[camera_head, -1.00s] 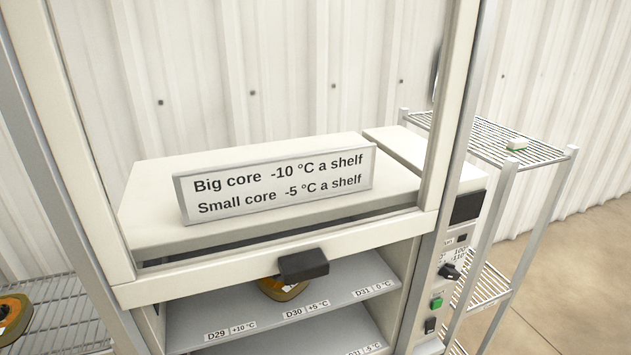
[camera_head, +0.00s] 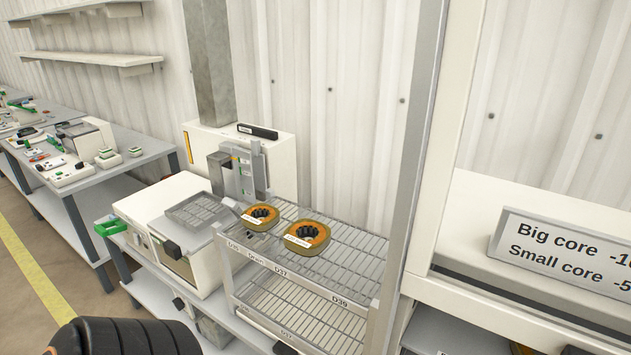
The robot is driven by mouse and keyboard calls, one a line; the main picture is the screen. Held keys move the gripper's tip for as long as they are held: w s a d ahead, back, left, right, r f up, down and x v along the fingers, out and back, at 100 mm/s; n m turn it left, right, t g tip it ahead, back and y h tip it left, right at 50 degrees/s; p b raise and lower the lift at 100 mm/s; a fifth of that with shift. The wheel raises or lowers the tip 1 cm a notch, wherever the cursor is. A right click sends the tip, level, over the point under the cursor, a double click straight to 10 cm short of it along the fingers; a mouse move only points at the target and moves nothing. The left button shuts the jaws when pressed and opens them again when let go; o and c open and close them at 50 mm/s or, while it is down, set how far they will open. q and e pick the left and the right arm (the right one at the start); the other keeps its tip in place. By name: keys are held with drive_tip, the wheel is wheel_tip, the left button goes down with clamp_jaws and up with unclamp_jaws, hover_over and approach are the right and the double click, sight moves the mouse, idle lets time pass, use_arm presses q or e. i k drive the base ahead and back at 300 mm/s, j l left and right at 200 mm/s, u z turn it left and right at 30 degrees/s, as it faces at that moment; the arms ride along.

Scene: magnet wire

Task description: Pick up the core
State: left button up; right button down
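Two ring-shaped orange-brown cores with dark centres and white labels lie on the top wire shelf of a rack in the head view. The smaller-looking core (camera_head: 262,216) is at the left end of the shelf, and the larger-looking core (camera_head: 306,238) is to its right. Part of another orange core (camera_head: 520,349) shows at the bottom edge, inside the cabinet on the right. A black ribbed part of my arm shows at the bottom left. Neither gripper is in view.
The wire rack (camera_head: 345,275) has a free right half on its top shelf. The cabinet sign (camera_head: 560,250) is at right. A cluttered bench (camera_head: 85,160) stands far left.

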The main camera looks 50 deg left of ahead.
sight(271, 214)
drive_tip(key=u, duration=1.7)
drive_tip(key=z, duration=2.6)
drive_tip(key=u, duration=2.6)
